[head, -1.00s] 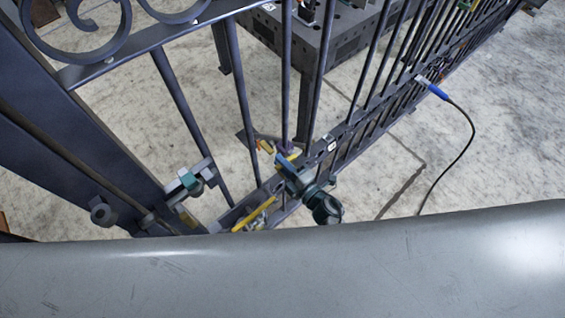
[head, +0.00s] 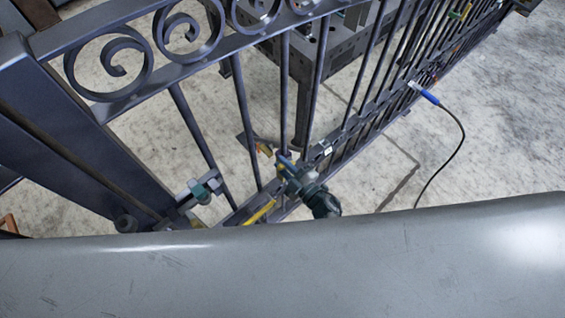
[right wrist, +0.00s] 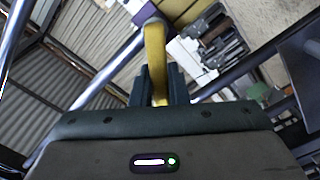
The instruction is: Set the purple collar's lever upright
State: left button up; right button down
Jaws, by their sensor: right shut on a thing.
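My right gripper (head: 287,168) is at the lower rail of the dark gate (head: 240,100), beside an upright bar. In the right wrist view, the fingers (right wrist: 160,85) are shut on a yellow lever (right wrist: 155,48), which stands up between them. The lever's far end meets a purple block (right wrist: 177,9), which looks like the purple collar. In the head view the gripper hides most of this lever, and I cannot tell its exact tilt there. My left gripper is not in view.
A teal fitting (head: 200,191) sits on the gate near the thick left post. A yellow strip (head: 259,211) lies along the lower rail. A dark perforated table (head: 338,65) stands behind.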

jog(key=shift+w+d+r+m+p, duration=0.1)
jog(key=shift+d+r+m+p, duration=0.1)
jog(key=shift+m+p, duration=0.4)
jog(key=c, duration=1.4)
grip_release()
jog(key=b+v, duration=0.2)
jog(key=v, duration=0.8)
jog(key=shift+s+d+b, duration=0.2)
jog(key=shift+s+b, duration=0.15)
jog(key=shift+b, duration=0.05)
